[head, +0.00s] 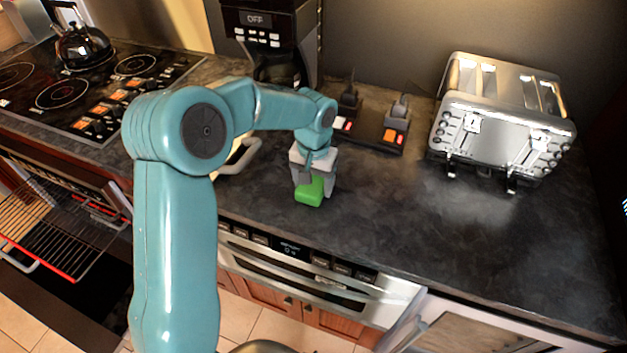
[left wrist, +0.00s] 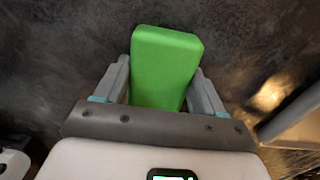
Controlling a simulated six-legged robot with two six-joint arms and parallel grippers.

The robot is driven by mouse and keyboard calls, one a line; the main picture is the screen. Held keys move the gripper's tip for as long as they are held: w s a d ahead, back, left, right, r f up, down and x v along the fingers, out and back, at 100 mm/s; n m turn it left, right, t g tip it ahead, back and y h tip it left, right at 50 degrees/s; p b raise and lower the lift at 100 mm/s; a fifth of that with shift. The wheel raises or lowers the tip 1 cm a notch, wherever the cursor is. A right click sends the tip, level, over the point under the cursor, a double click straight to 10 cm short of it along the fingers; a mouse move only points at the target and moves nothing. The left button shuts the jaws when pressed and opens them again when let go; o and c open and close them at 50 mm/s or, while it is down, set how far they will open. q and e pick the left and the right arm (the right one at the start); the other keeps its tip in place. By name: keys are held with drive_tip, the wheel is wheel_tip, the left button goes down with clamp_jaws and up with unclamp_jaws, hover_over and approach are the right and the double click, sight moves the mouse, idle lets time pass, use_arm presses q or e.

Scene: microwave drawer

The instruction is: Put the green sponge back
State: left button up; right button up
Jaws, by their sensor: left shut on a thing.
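The green sponge (head: 309,192) is at the front part of the dark countertop, between the fingers of my left gripper (head: 314,184). My left gripper is shut on it, with a finger on each side. In the left wrist view the sponge (left wrist: 166,65) is a bright green block that sticks out past the fingertips of my left gripper (left wrist: 160,82). The dark counter surface shows behind it. I cannot tell whether the sponge touches the counter. My right gripper is not in view.
A silver toaster (head: 504,115) stands at the right. A black coffee maker (head: 272,40) and a dark device with orange switches (head: 380,125) are at the back. The stove (head: 90,80) is at the left. A microwave drawer (head: 300,268) is below the counter edge. The counter's right front is clear.

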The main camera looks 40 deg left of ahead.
sight(314, 181)
use_arm(q)
drive_tip(key=shift+f, duration=0.2)
drive_tip(key=o, duration=1.5)
drive_tip(key=shift+r, duration=0.1)
drive_tip(key=shift+r, duration=0.25)
wheel_tip(314, 181, up, 12)
drive_tip(key=shift+f, duration=0.1)
